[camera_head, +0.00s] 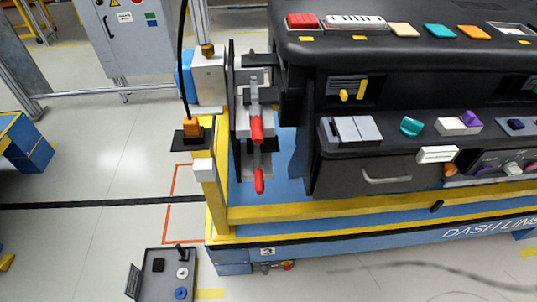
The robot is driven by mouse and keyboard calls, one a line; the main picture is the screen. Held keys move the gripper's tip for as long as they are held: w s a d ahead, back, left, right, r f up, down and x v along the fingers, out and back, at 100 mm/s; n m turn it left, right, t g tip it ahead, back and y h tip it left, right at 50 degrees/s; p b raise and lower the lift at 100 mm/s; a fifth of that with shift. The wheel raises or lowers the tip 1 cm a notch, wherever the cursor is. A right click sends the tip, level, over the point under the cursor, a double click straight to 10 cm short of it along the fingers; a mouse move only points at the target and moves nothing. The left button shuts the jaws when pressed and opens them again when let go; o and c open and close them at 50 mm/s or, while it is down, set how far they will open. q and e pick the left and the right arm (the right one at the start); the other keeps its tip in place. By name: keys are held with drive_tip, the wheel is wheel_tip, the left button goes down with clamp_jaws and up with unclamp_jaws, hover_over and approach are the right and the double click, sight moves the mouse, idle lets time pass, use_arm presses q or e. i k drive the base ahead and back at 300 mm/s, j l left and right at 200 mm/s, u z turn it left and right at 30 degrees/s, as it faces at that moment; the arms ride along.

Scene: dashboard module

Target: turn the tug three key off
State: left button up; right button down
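A white plate marked 3 (267,251) is on the blue base at the front left corner of the dashboard carrier. Just under the plate is a small group of metal, red and yellow parts (272,266). The key may be among them, but they are too small to tell the key or its position. Neither of my grippers is in view.
A grey box (152,288) with a black lever and round knobs stands on the floor at the lower left. Red-handled clamps (256,130) stick out left of the black dashboard (360,170). The floor at the lower right is clear apart from a dark streak (430,268).

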sight(265, 270)
drive_tip(key=k+l, duration=0.15)
drive_tip(key=k, duration=0.15)
drive_tip(key=k+l, duration=0.2)
drive_tip(key=j+z, duration=0.2)
drive_tip(key=j, duration=0.25)
drive_tip(key=k+j+z, duration=0.2)
drive_tip(key=j, duration=0.25)
drive_tip(key=i+l+u, duration=0.1)
drive_tip(key=l+u, duration=0.35)
drive_tip(key=l, duration=0.55)
drive_tip(key=l+u, duration=0.5)
drive_tip(key=l, duration=0.45)
drive_tip(key=k, duration=0.05)
